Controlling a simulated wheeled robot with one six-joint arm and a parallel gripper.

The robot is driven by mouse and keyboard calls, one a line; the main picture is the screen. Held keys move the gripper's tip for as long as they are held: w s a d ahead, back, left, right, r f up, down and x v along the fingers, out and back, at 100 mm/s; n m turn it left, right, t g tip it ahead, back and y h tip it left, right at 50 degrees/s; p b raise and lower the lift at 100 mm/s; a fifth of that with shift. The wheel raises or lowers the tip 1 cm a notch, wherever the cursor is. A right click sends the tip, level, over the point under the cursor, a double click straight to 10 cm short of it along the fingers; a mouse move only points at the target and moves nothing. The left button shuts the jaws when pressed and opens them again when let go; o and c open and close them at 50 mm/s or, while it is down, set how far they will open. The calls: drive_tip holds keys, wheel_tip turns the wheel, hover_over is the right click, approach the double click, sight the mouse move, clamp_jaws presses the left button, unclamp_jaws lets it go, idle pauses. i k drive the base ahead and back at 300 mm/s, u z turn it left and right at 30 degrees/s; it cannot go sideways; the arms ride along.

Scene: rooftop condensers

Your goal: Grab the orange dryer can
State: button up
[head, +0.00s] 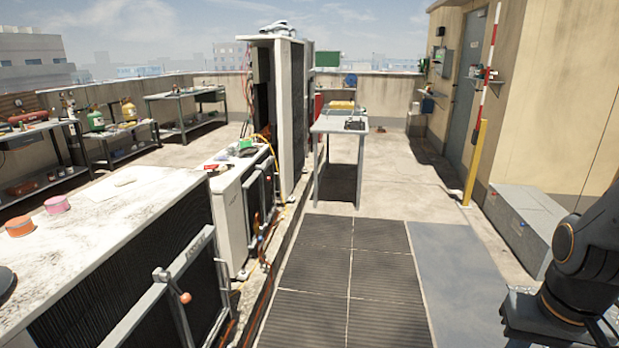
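A short, round orange can (19,227) stands on the pale, stained top of the near condenser unit (120,201) at the left of the head view. It looks like the orange dryer can, though no label is readable. A pink round can (57,204) stands just behind it, to its right. A black part of my arm shows at the lower right, far from the can. My gripper is not in view.
Grey floor mats (350,262) form a clear walkway beside the condensers. A small grey table (341,123) stands at its far end. A grey chest (527,219) and a yellow post (475,163) stand at the right. Workbenches (118,130) line the left wall.

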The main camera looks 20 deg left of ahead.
sight(21, 226)
drive_tip(key=i, duration=1.6)
drive_tip(key=u, duration=3.35)
drive_tip(key=i, duration=0.6)
